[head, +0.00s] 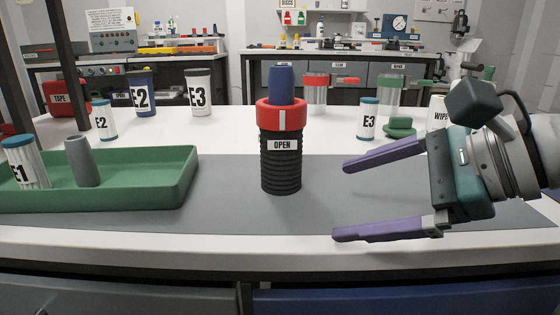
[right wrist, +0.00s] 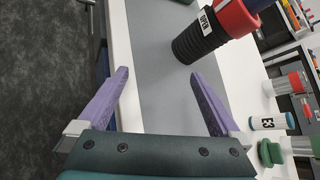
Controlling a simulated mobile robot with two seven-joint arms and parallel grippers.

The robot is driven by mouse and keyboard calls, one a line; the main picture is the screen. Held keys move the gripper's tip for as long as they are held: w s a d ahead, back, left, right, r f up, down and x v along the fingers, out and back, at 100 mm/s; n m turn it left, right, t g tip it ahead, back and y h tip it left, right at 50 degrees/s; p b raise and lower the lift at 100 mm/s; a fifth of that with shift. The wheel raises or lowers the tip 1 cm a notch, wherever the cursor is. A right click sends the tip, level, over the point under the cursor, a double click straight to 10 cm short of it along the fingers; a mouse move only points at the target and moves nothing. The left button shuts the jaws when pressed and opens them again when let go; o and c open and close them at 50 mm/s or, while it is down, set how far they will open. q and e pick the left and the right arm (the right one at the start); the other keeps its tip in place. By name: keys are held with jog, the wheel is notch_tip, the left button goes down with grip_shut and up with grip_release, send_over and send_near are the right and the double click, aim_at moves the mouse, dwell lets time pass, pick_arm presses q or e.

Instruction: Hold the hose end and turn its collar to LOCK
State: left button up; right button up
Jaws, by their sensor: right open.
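The hose end (head: 281,170) is a black ribbed cylinder standing upright on the grey mat, with a blue top (head: 282,84). Its red collar (head: 282,116) has a white mark facing me, above a label reading OPEN (head: 282,145). In the right wrist view the hose end (right wrist: 197,44) and red collar (right wrist: 236,18) show beyond the fingertips. My right gripper (head: 346,201) is open and empty, to the right of the hose end and apart from it, its purple fingers pointing left. It also shows in the right wrist view (right wrist: 160,74). My left gripper is not in view.
A small E3 jar (head: 367,119) stands behind my right gripper. The grey mat (head: 225,185) is clear around the hose.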

aim_at(299, 167)
jog(key=w+m+y+b, duration=0.1)
jog(key=w+m+b, duration=0.1)
jog(key=b, duration=0.1)
jog(key=w+m+t+y+b, duration=0.1)
jog(key=w+m+b, duration=0.1)
jog(key=w+m, duration=0.1)
jog(key=shift+a+m+b, duration=0.1)
jog(key=shift+m+b, duration=0.2)
jog(key=shift+b, duration=0.1)
jog(key=shift+w+r+m+y, duration=0.25)
jog(key=shift+m+y, duration=0.05)
jog(key=shift+w+a+b, duration=0.1)
jog(key=shift+w+b, duration=0.05)
jog(key=shift+b, duration=0.3)
jog(key=b+x, duration=0.5)
jog(key=b, duration=0.1)
jog(key=shift+f, duration=0.2)
jog(key=w+a, duration=0.1)
jog(key=a, duration=0.1)
jog(key=shift+w+a+p, duration=0.35)
jog(key=shift+w, duration=0.05)
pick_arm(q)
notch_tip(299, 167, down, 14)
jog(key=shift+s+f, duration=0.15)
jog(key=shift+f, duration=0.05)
pick_arm(e)
jog(key=shift+w+a+f, duration=0.25)
jog(key=shift+w+a, duration=0.15)
jog(key=shift+a, duration=0.1)
